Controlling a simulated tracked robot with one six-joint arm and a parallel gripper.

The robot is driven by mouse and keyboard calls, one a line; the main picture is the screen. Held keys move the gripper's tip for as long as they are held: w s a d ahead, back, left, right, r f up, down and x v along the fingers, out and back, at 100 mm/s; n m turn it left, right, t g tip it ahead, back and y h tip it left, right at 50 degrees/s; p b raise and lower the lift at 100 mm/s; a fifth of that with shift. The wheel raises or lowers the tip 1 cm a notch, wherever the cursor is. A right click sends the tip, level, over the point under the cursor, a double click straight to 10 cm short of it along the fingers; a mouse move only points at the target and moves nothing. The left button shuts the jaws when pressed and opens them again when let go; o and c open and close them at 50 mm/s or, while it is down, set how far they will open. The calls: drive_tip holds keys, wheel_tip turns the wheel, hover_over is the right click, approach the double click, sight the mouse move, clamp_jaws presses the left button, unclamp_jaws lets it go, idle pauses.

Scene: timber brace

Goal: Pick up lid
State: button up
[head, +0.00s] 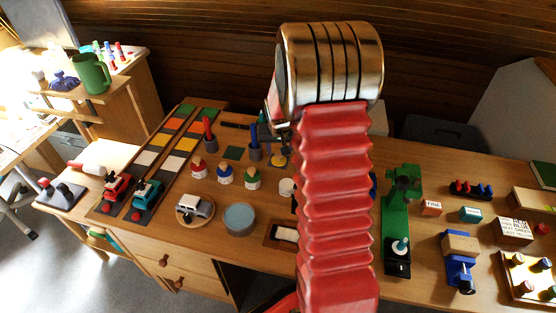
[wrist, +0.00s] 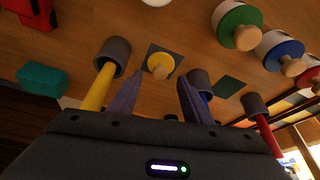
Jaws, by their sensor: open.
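A small yellow lid with a pale knob (wrist: 160,65) lies on a dark square in the wrist view, centred ahead of my fingers. The yellow lid also shows in the head view (head: 279,161), just left of my red arm. My gripper (wrist: 160,98) is open and empty, with one finger on each side of the lid's line of sight; I cannot tell the remaining gap to the lid. In the head view the fingers are mostly hidden by my arm.
Close beside the fingers stand a grey cup with a yellow stick (wrist: 115,50) and a grey cup with a blue stick (wrist: 199,80). Jars with green (head: 252,177), blue (head: 224,174) and red (head: 198,168) tops stand to the left. A dark green square (head: 233,153) lies flat nearby.

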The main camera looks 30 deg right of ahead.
sight(279, 155)
drive_tip(key=shift+f, duration=0.1)
drive_tip(key=shift+x, duration=2.55)
drive_tip(key=shift+w, duration=0.1)
drive_tip(key=shift+c, duration=0.4)
drive_tip(key=c, duration=1.1)
